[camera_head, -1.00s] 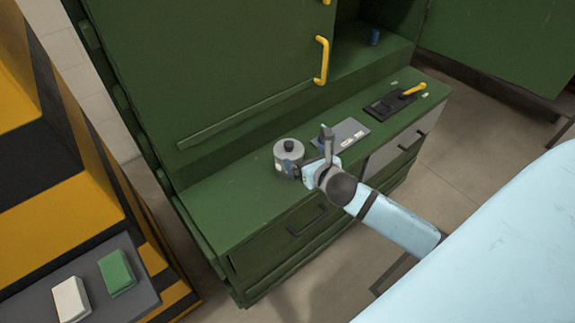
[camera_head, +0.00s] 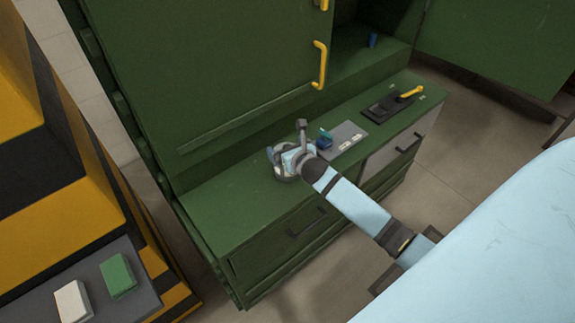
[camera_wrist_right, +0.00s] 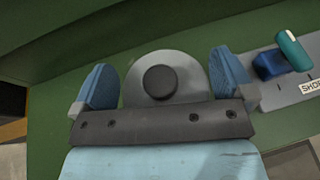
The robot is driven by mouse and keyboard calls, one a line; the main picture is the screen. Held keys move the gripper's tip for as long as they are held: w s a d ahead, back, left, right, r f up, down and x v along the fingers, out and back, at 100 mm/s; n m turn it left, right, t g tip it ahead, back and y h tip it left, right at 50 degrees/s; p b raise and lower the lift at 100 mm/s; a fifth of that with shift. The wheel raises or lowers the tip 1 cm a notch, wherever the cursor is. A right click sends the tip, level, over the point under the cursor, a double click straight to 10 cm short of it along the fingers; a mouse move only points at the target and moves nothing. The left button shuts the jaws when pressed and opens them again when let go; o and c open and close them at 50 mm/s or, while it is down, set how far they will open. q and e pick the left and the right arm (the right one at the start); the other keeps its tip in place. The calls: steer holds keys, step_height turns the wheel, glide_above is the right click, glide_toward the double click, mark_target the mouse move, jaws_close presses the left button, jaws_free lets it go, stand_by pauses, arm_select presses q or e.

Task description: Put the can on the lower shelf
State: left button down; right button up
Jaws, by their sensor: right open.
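The can is a grey cylinder with a black knob on top. It stands upright on the green counter, mostly covered by my right gripper in the head view (camera_head: 281,174). My right gripper (camera_head: 284,156) is over the can, coming from the right. In the right wrist view the can (camera_wrist_right: 187,81) sits between the two blue fingers of the open gripper (camera_wrist_right: 165,85). A gap shows at the left finger; contact at the right one is unclear. My left gripper is not in view. An open cabinet bay with a shelf surface (camera_head: 355,67) is behind the counter.
A grey panel with a blue and teal switch (camera_head: 325,140) lies just right of the can. A black plate with a yellow handle (camera_head: 405,96) is farther right. A closed green door with a yellow handle (camera_head: 319,66) rises behind. A small blue object (camera_head: 372,40) stands in the bay.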

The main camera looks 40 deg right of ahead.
steer(key=shift+c, duration=0.5)
steer(key=shift+r, duration=0.1)
steer(key=c, duration=0.9)
